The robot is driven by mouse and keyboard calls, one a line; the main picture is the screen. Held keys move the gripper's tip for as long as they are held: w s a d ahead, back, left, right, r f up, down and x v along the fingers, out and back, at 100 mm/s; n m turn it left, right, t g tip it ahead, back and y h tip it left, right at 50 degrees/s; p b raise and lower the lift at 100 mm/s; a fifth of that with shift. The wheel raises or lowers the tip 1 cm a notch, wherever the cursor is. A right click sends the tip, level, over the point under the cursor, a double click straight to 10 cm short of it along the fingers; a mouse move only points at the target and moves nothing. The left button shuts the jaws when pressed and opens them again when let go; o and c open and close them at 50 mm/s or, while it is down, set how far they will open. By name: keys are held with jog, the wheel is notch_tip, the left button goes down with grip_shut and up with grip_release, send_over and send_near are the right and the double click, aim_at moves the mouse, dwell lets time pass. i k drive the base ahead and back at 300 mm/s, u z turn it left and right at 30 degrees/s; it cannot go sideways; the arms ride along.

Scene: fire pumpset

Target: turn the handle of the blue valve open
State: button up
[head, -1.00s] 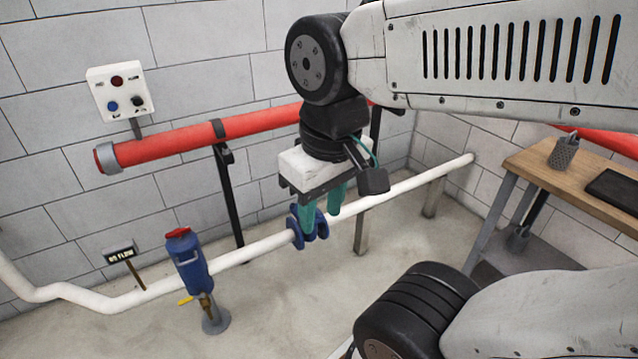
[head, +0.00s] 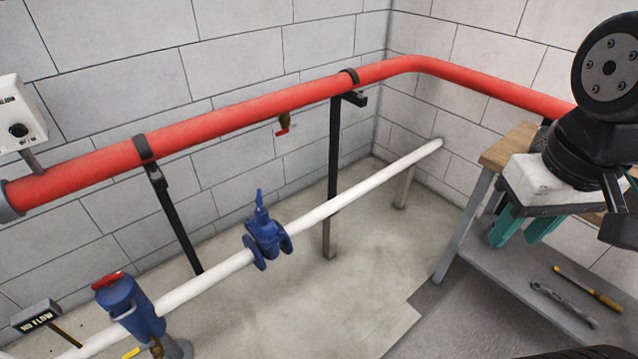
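The blue valve (head: 266,238) sits on the white pipe, left of the picture's middle, with a flange on each side. Its blue handle (head: 260,203) stands on top and looks narrow from here; its exact shape is hard to tell. My gripper (head: 519,228) is at the right, well apart from the valve, near the wooden workbench. Its two teal fingers point down with a gap between them and nothing visible in it.
The red pipe (head: 240,118) runs along the wall above the valve, with a small red-handled tap (head: 284,124). A blue post with a red top (head: 130,302) stands at lower left. The workbench shelf (head: 500,270) holds tools. Floor right of the valve is clear.

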aim_at(258, 201)
jog(key=z, duration=0.1)
jog(key=i, duration=1.25)
jog(key=u, duration=1.85)
